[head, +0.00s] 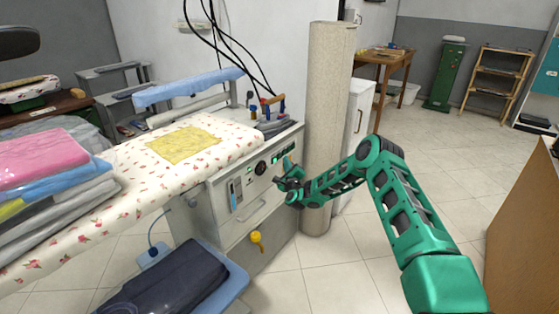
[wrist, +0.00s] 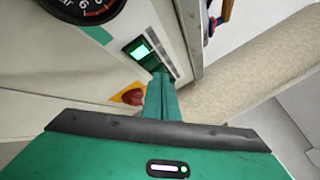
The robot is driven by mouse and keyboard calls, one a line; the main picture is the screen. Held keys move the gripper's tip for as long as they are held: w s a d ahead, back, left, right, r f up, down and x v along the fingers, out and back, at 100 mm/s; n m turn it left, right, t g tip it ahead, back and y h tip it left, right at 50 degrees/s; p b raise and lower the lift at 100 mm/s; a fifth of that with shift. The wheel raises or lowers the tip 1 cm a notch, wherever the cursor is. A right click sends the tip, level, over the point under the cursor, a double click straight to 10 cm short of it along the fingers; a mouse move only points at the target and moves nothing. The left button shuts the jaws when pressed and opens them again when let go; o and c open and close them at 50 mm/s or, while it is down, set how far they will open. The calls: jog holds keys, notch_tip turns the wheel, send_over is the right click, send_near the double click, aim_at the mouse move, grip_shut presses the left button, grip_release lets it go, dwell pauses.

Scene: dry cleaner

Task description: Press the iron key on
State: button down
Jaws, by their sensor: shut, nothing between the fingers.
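The ironing table's control panel (head: 247,186) faces my arm in the head view. In the wrist view, a rocker key (wrist: 142,50) shows a bright green lit part and a darker green part below it. I cannot read its label to tell whether it is the iron key. My gripper (wrist: 160,78) is shut and empty, its fingertips at the lower edge of this key. I cannot tell whether they touch it. The gripper (head: 284,183) also shows at the panel's right end in the head view, hiding part of it.
A black round gauge (wrist: 88,8) and a red knob on a yellow plate (wrist: 132,97) are near the fingers. A beige column (head: 328,120) stands close on the right. Open floor lies right.

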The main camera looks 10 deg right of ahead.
jog(key=shift+w+a, duration=0.1)
dwell(0.7)
jog(key=shift+w+a+r, duration=0.1)
jog(key=shift+w+a, duration=0.05)
jog(key=shift+w+a, duration=0.3)
dwell(1.1)
jog(key=shift+s+d, duration=0.55)
jog(key=shift+s, duration=0.05)
jog(key=s+d, duration=0.3)
jog(key=shift+s+d, duration=0.15)
jog(key=shift+s, duration=0.25)
dwell(0.4)
